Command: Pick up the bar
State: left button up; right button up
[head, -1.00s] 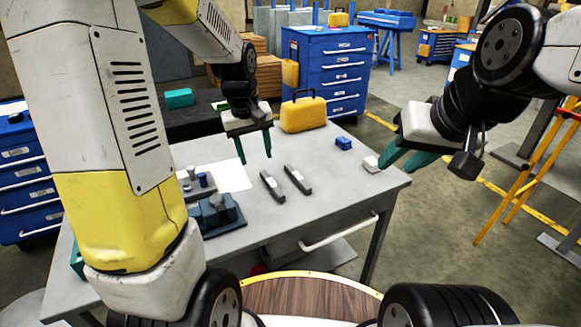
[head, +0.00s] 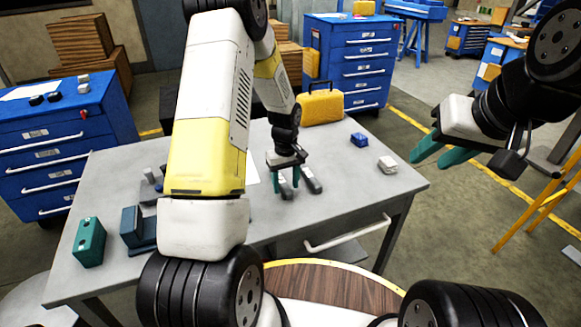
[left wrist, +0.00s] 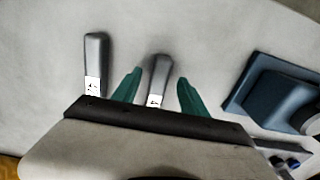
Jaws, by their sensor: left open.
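Two dark grey bars with white labels lie side by side on the grey table. The left bar (head: 285,193) is partly hidden by my left gripper (head: 289,183); the right bar (head: 311,182) lies just beside it. In the left wrist view, my left gripper (left wrist: 158,85) is open, and one bar (left wrist: 160,72) shows between its two teal fingers without visible contact. The other bar (left wrist: 93,55) lies outside the fingers, to the left. My right gripper (head: 428,158) hangs off the table's right side with its teal fingers apart and empty.
A yellow case (head: 321,106), a blue block (head: 359,140) and a white block (head: 387,165) sit on the table (head: 350,205). A dark blue fixture (head: 138,228) and a teal block (head: 89,243) stand at its left; the fixture also shows in the left wrist view (left wrist: 268,90).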

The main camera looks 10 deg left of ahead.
pick_arm(q)
jog(key=shift+f, duration=0.75)
grip_shut()
jog(key=shift+r, duration=0.1)
dwell(0.8)
